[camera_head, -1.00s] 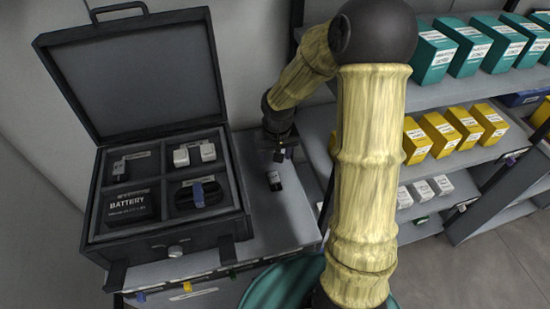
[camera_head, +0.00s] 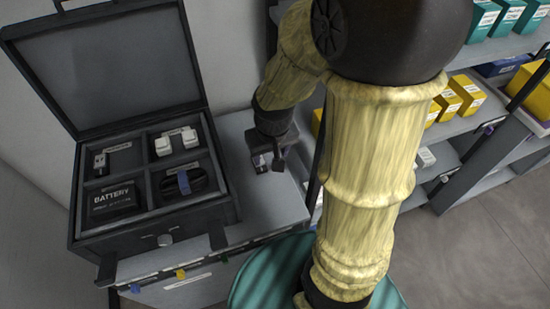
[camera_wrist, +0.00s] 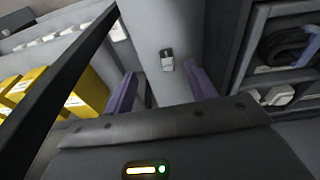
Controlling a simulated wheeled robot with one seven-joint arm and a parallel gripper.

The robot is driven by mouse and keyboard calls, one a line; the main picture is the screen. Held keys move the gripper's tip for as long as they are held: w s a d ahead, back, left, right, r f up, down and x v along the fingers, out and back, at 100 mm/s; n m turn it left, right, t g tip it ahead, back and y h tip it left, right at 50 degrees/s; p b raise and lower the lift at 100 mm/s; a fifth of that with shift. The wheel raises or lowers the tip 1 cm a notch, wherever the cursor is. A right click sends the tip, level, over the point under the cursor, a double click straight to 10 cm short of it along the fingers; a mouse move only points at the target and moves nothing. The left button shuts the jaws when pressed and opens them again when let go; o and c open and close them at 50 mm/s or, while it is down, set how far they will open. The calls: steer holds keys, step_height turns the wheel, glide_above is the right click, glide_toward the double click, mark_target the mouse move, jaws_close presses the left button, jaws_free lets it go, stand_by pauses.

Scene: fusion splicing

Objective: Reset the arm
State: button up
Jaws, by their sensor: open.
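My arm reaches down from the upper middle of the head view. My gripper (camera_head: 268,163) hangs over the grey worktop (camera_head: 236,130), just right of the open case. In the wrist view my gripper (camera_wrist: 161,88) shows its two purple fingers spread wide apart with nothing held between them. A small dark-and-light item (camera_wrist: 167,62) sits on the grey surface beyond the fingertips, seen in the gap between them and apart from both.
The open black case (camera_head: 160,242) holds a battery (camera_head: 113,201), white connectors (camera_head: 176,141) and a coiled cable (camera_head: 183,182) in compartments. Shelves with yellow boxes (camera_head: 467,93) and teal boxes (camera_head: 506,17) stand at the right. Grey floor (camera_head: 480,240) is open at the lower right.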

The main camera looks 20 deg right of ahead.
steer(key=s, duration=0.2)
steer(key=s+r, duration=0.1)
steer(key=shift+s+r, duration=0.1)
steer(key=shift+s, duration=0.25)
step_height(320, 180, up, 3)
steer(key=p, duration=0.3)
stand_by(0.9)
